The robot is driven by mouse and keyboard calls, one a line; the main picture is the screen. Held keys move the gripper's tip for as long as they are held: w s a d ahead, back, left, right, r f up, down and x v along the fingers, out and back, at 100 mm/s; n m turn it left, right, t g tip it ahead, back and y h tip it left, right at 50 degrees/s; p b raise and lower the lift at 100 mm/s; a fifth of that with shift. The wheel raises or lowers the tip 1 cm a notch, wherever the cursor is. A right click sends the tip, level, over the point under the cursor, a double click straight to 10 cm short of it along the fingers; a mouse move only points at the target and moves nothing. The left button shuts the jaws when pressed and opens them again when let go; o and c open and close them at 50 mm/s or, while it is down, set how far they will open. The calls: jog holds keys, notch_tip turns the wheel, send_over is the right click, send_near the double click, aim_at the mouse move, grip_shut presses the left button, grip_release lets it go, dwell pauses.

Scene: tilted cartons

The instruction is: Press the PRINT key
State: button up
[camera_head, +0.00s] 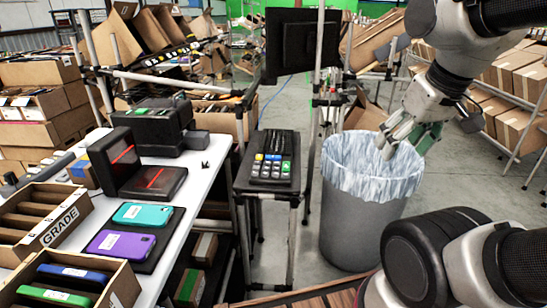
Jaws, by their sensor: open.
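A dark keypad (273,162) with several coloured keys, blue, yellow, green and white among them, lies on a small black stand in the middle of the view. The lettering on its keys is too small to read, so I cannot tell which one is PRINT. My gripper (404,146) is at the upper right, pointing down above the lined bin, to the right of the keypad and apart from it. Its fingers are apart and nothing shows between them.
A grey bin (350,220) with a white liner stands right of the keypad. A white table (207,178) on the left holds a scanner (152,180), a printer-like box (150,127), two phones on a black mat, and a GRADE carton (50,222). A monitor (291,43) hangs behind the keypad.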

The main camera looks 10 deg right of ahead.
grip_shut()
jog(key=shift+a, duration=0.1)
dwell(1.2)
